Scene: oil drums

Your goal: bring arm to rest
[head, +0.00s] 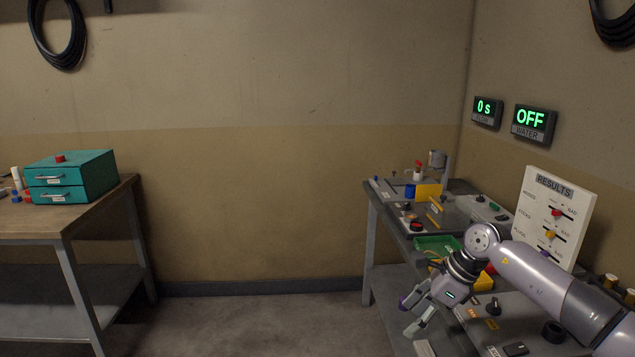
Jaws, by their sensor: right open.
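My right arm (540,277) comes in from the lower right and reaches over the right bench. Its gripper (407,318) points down and to the left, beside the bench's front edge. The gripper is open, with nothing seen between its fingers. My left gripper is not in view.
The right bench (371,193) holds a green tray (425,243), a results board (553,212) and several small items. A wooden table (85,215) at left bears a teal drawer box (72,178). Wall displays (530,120) read "0 s" and "OFF". The floor (250,320) between is clear.

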